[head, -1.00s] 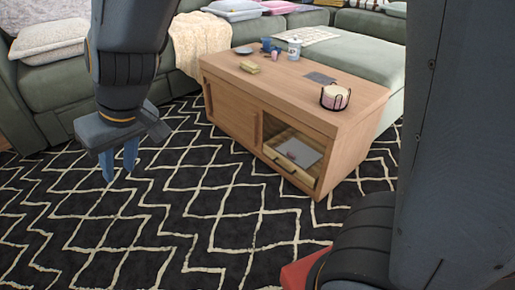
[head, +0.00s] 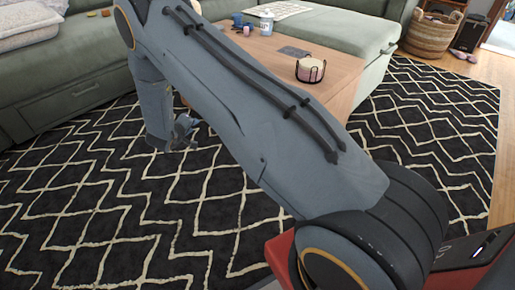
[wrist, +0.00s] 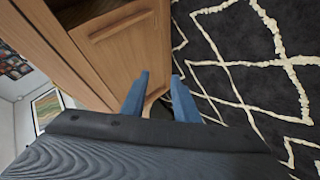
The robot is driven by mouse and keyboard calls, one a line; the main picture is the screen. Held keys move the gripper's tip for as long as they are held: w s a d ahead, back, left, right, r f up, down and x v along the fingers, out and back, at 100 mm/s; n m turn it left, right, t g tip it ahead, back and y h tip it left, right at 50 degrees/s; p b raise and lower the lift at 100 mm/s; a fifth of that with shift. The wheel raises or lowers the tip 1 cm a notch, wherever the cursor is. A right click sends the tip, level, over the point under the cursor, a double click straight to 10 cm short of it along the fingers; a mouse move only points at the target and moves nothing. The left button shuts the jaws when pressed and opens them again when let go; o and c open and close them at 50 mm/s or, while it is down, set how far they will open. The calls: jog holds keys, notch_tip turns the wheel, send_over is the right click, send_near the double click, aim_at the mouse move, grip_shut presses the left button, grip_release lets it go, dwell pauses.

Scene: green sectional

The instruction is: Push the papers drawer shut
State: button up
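The wooden coffee table (head: 340,68) stands ahead, its front mostly hidden behind my arm in the head view. The papers drawer, low at the front right of the table in the earlier head frame, is hidden now.
A candle in a black wire holder (head: 310,70), a white bottle (head: 266,22) and cups are on the table top. The green sectional (head: 70,85) runs behind and left. A wicker basket (head: 432,35) stands back right. The patterned rug (head: 100,200) is clear at left.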

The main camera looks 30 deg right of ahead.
jog(key=s+d+f+g+h, duration=0.2)
jog(key=s+d+f+h, duration=0.2)
jog(key=s+d+f, duration=0.45)
jog(key=s+d+f+g+h, duration=0.2)
jog(key=s+d+f+h, duration=0.3)
jog(key=d, duration=0.6)
jog(key=shift+y, duration=0.6)
jog(key=b+x, duration=0.1)
jog(key=x, duration=0.1)
jog(key=w+b+x, duration=0.1)
jog(key=x, duration=0.2)
jog(key=b+x, duration=0.1)
jog(key=x, duration=0.2)
jog(key=shift+w+a+f, duration=0.25)
jog(key=shift+a+f, duration=0.1)
jog(key=shift+f, duration=0.05)
grip_shut()
